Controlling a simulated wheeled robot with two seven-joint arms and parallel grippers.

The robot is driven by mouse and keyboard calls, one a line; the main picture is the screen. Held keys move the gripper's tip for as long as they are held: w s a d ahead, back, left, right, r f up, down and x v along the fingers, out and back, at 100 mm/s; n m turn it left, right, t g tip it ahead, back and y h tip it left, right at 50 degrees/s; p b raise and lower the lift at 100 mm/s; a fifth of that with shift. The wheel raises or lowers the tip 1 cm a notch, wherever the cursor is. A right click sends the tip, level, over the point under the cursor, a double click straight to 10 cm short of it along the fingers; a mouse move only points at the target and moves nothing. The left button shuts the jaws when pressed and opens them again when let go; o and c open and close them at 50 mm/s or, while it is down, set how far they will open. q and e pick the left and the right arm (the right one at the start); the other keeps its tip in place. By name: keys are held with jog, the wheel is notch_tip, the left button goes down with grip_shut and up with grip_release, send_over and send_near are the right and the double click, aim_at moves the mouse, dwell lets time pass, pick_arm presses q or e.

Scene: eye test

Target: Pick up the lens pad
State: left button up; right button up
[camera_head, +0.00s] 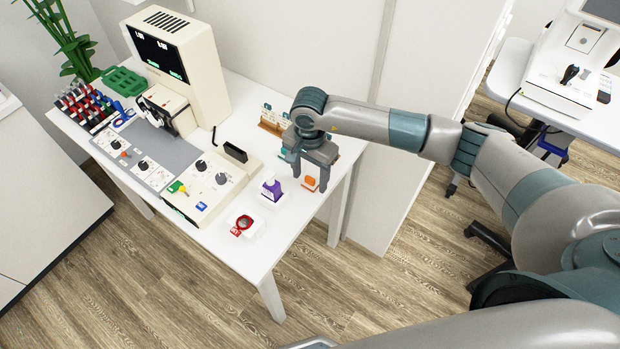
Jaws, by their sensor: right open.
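My right gripper (310,180) points down over the right end of the white table (262,252), its fingers apart and empty. A small orange-and-white item (310,183) shows between and just below the fingertips; I cannot tell if they touch it. A purple-and-white item (271,188) stands just left of the gripper. My left gripper is not in view.
A cream control box (208,185) with dials stands left of the small items. A card holder (272,122) is behind the gripper. The table's front right corner is bare.

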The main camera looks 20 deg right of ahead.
jog(key=shift+f, duration=0.55)
jog(key=c, duration=1.1)
